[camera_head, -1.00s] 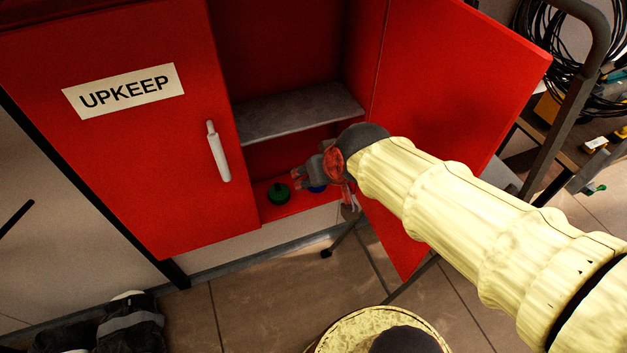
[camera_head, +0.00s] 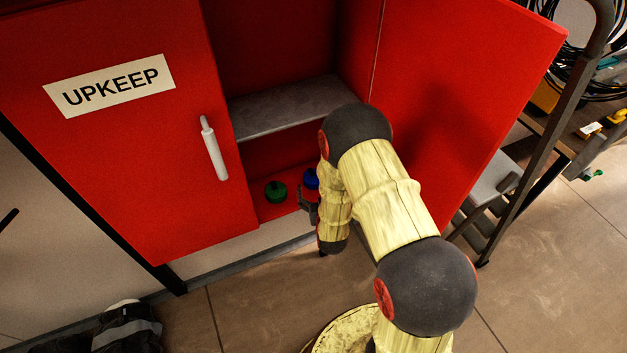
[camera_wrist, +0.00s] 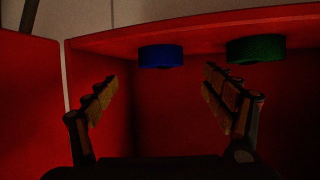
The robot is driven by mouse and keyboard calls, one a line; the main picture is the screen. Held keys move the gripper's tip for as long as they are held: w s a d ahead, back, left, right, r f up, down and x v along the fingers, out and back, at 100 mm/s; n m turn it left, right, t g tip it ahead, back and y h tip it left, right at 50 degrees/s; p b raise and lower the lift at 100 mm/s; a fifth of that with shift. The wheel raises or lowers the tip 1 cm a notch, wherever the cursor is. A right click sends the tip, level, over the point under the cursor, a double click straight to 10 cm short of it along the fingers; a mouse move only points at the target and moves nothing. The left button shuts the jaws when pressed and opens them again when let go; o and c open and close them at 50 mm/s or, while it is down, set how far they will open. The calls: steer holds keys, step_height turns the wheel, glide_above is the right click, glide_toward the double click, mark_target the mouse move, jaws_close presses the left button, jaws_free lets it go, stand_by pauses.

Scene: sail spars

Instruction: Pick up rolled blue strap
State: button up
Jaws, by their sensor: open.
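The rolled blue strap (camera_head: 311,179) lies on the bottom of the red cabinet, to the right of a green roll (camera_head: 276,191). My arm partly covers it in the head view. In the wrist view the blue strap (camera_wrist: 161,56) shows whole, beyond and between the two fingers, near the top. My gripper (camera_wrist: 160,85) is open and empty, its fingers apart from the strap. In the head view my gripper (camera_head: 308,205) is small and partly hidden, at the cabinet's front edge close to the strap.
The green roll (camera_wrist: 256,49) sits beyond my right finger in the wrist view. A grey shelf (camera_head: 290,108) hangs above the rolls. The left door (camera_head: 120,190) with the UPKEEP label is at the left; the open right door (camera_head: 470,90) stands beside my arm.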

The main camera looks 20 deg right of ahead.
mark_target(314, 179)
steer(key=shift+d+f, duration=0.15)
steer(key=shift+f, duration=0.2)
steer(key=shift+b+x, duration=0.5)
steer(key=shift+x, duration=0.7)
steer(key=b+x, duration=0.1)
steer(key=x, duration=0.1)
steer(key=b+x, duration=0.1)
steer(key=x, duration=0.2)
steer(key=shift+w+r, duration=0.3)
steer(key=shift+r, duration=0.2)
steer(key=shift+c, duration=0.2)
steer(key=shift+c, duration=1.2)
steer(key=c, duration=1)
